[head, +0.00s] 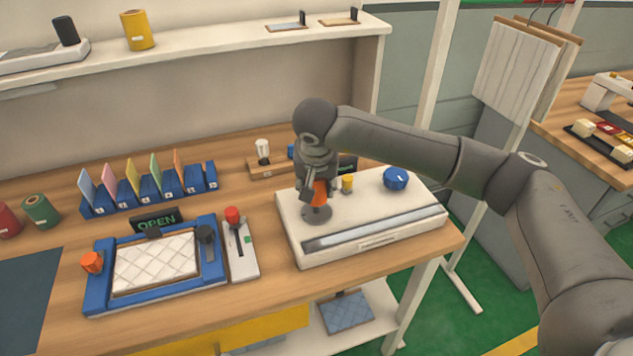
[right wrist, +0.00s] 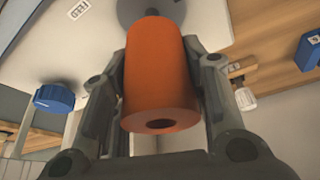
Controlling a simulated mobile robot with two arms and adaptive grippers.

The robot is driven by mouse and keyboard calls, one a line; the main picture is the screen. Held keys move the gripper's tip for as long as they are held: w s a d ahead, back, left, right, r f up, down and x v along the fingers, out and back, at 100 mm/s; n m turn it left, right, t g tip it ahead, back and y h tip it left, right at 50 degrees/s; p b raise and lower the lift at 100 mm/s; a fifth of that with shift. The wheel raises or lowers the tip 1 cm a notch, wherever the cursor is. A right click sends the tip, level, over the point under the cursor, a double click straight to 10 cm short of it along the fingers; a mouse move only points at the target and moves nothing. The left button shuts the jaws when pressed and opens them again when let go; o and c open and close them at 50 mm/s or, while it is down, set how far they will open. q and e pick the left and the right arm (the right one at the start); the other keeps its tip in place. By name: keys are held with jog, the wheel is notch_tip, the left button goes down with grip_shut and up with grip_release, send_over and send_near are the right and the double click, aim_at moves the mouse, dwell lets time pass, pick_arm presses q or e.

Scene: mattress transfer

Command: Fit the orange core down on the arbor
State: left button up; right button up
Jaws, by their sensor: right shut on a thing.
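The orange core (head: 320,190) is a cylinder held upright between the fingers of my right gripper (head: 315,185). In the right wrist view the core (right wrist: 160,70) shows large, with a dark hole in its near end and a finger of my right gripper (right wrist: 158,85) on each side. A round grey flange (head: 317,215) on the white machine (head: 290,240) lies just below the core. The flange also shows behind the core in the right wrist view (right wrist: 135,10). The arbor's post is hidden, so I cannot tell whether the core is around it. My left gripper is out of view.
A blue-framed tray (head: 100,298) and a red-topped lever unit (head: 241,255) lie left.

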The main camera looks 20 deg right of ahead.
aim_at(316, 180)
jog(key=shift+f+b, duration=1.7)
jog(key=shift+f, duration=0.35)
jog(key=o, duration=1.1)
jog(key=shift+r, duration=0.1)
jog(key=v, duration=1.2)
